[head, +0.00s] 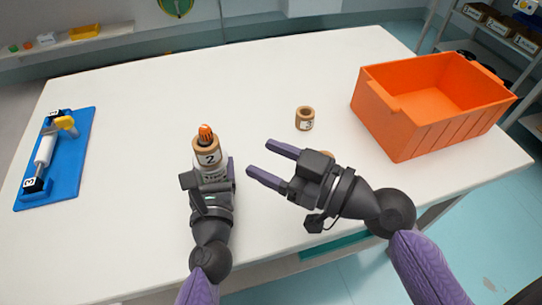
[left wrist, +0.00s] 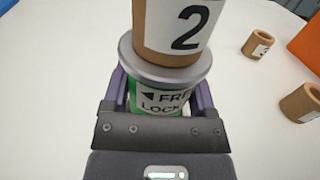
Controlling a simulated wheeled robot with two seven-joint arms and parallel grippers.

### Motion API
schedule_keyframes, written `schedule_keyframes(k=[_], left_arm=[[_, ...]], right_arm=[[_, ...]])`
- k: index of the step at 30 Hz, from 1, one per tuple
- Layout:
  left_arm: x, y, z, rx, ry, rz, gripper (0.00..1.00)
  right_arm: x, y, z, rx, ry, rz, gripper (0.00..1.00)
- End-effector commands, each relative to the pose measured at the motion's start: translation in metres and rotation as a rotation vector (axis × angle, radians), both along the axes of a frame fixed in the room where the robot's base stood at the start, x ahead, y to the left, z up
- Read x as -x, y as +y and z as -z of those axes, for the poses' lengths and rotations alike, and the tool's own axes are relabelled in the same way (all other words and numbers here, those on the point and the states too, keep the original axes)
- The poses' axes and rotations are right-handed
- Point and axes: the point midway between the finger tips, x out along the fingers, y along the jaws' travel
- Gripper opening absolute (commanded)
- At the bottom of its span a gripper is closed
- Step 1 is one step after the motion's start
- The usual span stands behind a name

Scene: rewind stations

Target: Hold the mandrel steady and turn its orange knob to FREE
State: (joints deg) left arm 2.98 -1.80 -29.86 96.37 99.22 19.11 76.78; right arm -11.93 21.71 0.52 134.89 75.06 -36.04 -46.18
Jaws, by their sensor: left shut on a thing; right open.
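The mandrel (left wrist: 166,72) stands upright with a cardboard core marked 2 (head: 207,158) on it. Its orange knob (head: 206,134) shows on top in the head view. My left gripper (head: 218,173) is shut on the mandrel's lower body, below the grey flange. In the left wrist view its fingers are on either side of a green and white band with a left-pointing arrow, LOCK and part of FREE. My right gripper (head: 268,162) is open and empty, to the right of the mandrel and apart from it. The knob's setting is too small to read.
A small cardboard core (head: 304,119) stands right of centre; another (head: 327,155) is partly hidden behind my right gripper. An orange crate (head: 400,130) stands at right. A blue board (head: 77,160) with a white roller and yellow handle lies at left.

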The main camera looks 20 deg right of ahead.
Motion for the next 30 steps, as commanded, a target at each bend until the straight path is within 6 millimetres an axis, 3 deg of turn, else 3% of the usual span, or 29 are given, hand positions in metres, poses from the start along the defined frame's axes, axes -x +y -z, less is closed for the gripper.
schedule_keyframes(k=[1,5,10,15,18,23,30], left_arm=[[0.0,0.0,0.0,0.0,0.0,-0.001,0.0],[0.0,0.0,0.0,-0.001,0.0,-0.001,0.0],[0.0,0.0,0.0,-0.001,0.0,-0.001,0.0],[0.0,0.0,0.0,0.0,0.0,-0.001,0.0],[0.0,0.0,0.0,0.0,0.001,-0.001,0.0],[0.0,0.0,0.0,0.0,0.001,0.0,0.0],[0.0,0.0,0.0,0.0,0.001,0.0,0.0]], right_arm=[[0.0,0.0,0.0,0.0,0.0,0.0,0.64],[-0.007,-0.001,0.003,-0.076,0.083,-0.016,0.36],[-0.041,-0.011,0.011,-0.497,0.571,-0.09,0.0],[-0.07,-0.028,0.005,-0.877,1.019,-0.131,0.0],[-0.078,-0.033,0.001,-0.992,1.154,-0.142,0.0],[-0.09,-0.021,0.0,-1.031,1.2,-0.148,0.0],[-0.12,0.022,-0.001,-1.029,1.196,-0.148,0.0]])
